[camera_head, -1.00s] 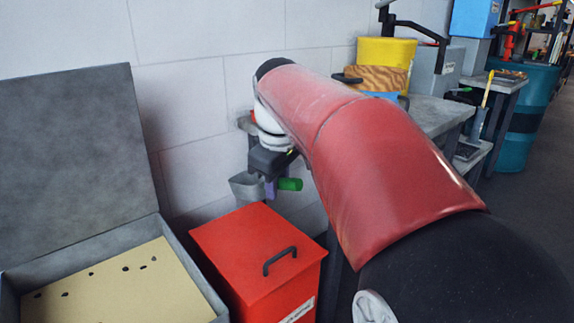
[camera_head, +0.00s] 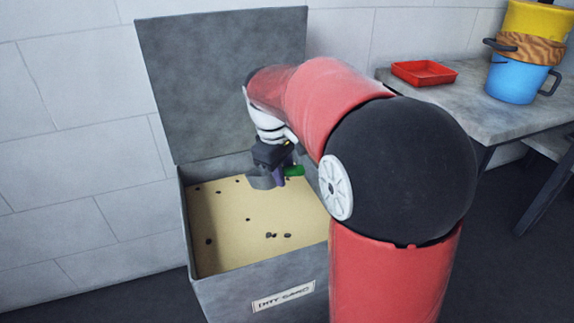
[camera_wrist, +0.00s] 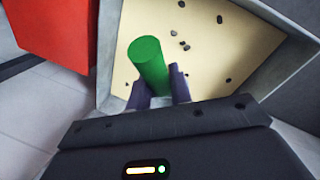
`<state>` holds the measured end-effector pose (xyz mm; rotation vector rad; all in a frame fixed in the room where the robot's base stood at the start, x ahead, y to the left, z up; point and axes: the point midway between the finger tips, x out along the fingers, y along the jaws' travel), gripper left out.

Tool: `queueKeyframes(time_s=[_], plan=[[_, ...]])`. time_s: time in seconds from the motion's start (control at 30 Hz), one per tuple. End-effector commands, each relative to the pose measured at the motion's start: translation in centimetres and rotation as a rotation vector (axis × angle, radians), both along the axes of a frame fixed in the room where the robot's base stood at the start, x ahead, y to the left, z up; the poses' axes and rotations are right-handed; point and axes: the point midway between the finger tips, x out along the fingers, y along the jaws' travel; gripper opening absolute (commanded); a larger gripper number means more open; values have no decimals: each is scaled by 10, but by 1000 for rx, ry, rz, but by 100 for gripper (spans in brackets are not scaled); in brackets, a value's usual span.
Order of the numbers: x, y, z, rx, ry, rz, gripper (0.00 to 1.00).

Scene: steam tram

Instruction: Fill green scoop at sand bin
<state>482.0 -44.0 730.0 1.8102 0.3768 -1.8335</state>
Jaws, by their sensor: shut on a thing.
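My gripper (camera_head: 281,178) is shut on the green handle of the scoop (camera_head: 293,171). In the wrist view my gripper (camera_wrist: 161,88) has its two purple fingers on either side of the green handle (camera_wrist: 148,60). The scoop's grey bowl (camera_head: 262,181) hangs over the back part of the open sand bin (camera_head: 250,289); I cannot tell whether it touches the sand or holds any. The sand (camera_head: 225,235) is pale yellow with several dark bits on it. The bin's grey lid (camera_head: 215,85) stands up against the wall.
A red box (camera_wrist: 52,30) stands beside the bin in the wrist view. Free floor lies left of the bin.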

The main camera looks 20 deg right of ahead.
Motion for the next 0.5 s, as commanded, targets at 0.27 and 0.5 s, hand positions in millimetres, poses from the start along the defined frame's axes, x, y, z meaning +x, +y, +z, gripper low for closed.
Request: queueKeyframes(time_s=[0.27, 0.5], plan=[[1, 1, -20, 0, 0, 1, 0], [2, 1, -40, 0, 2, 0, 0]])
